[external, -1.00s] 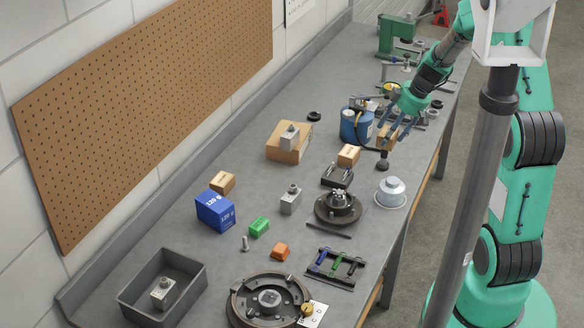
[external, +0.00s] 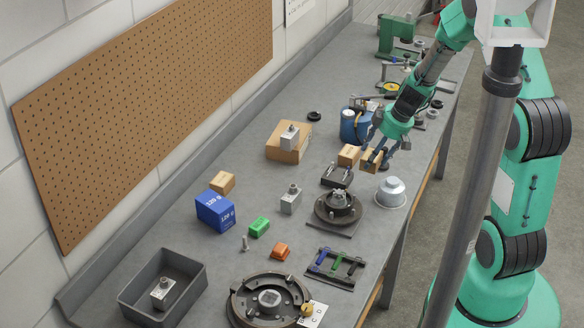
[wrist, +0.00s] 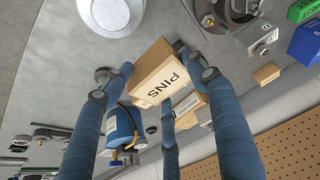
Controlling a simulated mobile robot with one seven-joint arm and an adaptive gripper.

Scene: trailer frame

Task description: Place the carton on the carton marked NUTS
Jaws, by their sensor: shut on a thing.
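My gripper (external: 380,148) has its blue fingers closed around a small tan carton (external: 373,160). In the wrist view the fingers (wrist: 165,90) grip this carton (wrist: 167,72), which reads PINS. Another small tan carton (external: 348,155) stands just left of the held one in the external view. In the wrist view a carton with a printed label (wrist: 187,104) shows partly behind the held one. I cannot read its word. A third small carton (external: 222,183) stands farther front-left beside the blue box. No NUTS marking is readable in any view.
A larger tan box (external: 285,152) with a metal block on top stands left. A blue canister (external: 352,125) is behind the small carton. A black fixture (external: 336,177), a round flange (external: 338,207) and a silver cylinder (external: 390,190) stand in front.

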